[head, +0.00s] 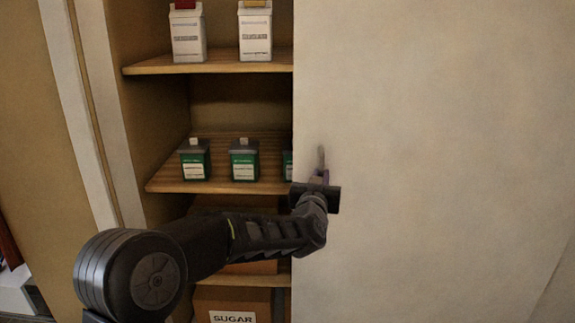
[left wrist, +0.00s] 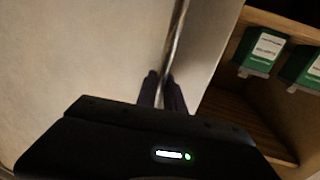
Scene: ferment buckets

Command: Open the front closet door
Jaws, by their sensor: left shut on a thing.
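The closet door (head: 430,120) is a plain pale panel that covers the right side of the closet opening in the head view. Shelves show to the left of its edge, so it stands at least partly open. My left gripper (head: 319,178) is at the door near that edge, shut on the handle (head: 321,155). In the left wrist view, the thin metal handle (left wrist: 178,40) runs down between the two dark fingers (left wrist: 162,90), with the pale door (left wrist: 90,60) behind it. The gripper body hides the lower part of the handle. My right gripper is not in view.
White cartons (head: 188,35) stand on the upper shelf (head: 215,66). Green containers (head: 245,160) stand on the middle shelf (head: 205,184), one partly behind the door edge. A box labelled sugar (head: 233,300) is below. A white frame post (head: 80,110) bounds the opening at left.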

